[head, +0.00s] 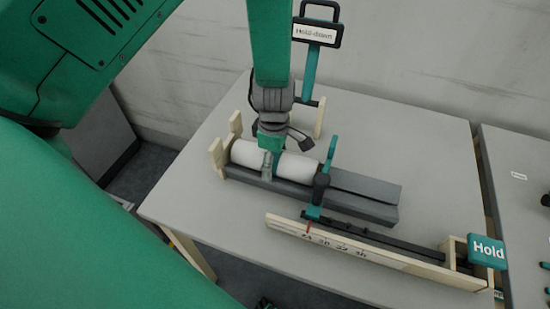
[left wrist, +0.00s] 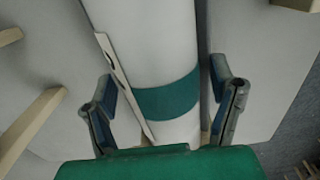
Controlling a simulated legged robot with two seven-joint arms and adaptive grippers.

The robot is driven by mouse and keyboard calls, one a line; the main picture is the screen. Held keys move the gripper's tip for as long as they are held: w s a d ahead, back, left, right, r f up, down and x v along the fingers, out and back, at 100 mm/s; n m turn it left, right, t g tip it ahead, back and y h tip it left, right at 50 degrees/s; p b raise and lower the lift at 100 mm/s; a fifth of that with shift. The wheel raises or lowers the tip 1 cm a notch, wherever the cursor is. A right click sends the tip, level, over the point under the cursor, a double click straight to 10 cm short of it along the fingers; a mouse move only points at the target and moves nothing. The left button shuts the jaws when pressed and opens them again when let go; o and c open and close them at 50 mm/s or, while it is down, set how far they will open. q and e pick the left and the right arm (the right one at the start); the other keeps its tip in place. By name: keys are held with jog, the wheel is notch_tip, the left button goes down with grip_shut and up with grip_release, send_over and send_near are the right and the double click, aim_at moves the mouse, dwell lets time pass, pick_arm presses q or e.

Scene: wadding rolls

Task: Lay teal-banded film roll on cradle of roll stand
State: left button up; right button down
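A white film roll (head: 296,167) lies along the left part of a long grey roll stand (head: 360,205) on the table. I cannot tell how fully it is seated. Its teal band (left wrist: 168,96) shows in the left wrist view; the gripper mostly hides it in the head view. My left gripper (head: 272,158) comes down over the roll from above. In the left wrist view its fingers (left wrist: 167,100) are spread, one on each side of the roll, with narrow gaps. My right gripper is not in view.
Wooden uprights (head: 226,146) stand at the stand's left end. A teal-and-black clamp lever (head: 325,173) rises at the roll's right end. A marked wooden rail (head: 370,257) with a "Hold" sign (head: 487,251) lies in front. A "Hold-down" sign (head: 314,33) stands behind. The table's right rear is clear.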

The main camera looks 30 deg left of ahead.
pick_arm(q)
notch_tip(320, 180, up, 13)
jog(key=shift+f+p, duration=0.1)
jog(key=shift+p, duration=0.45)
dwell(0.5)
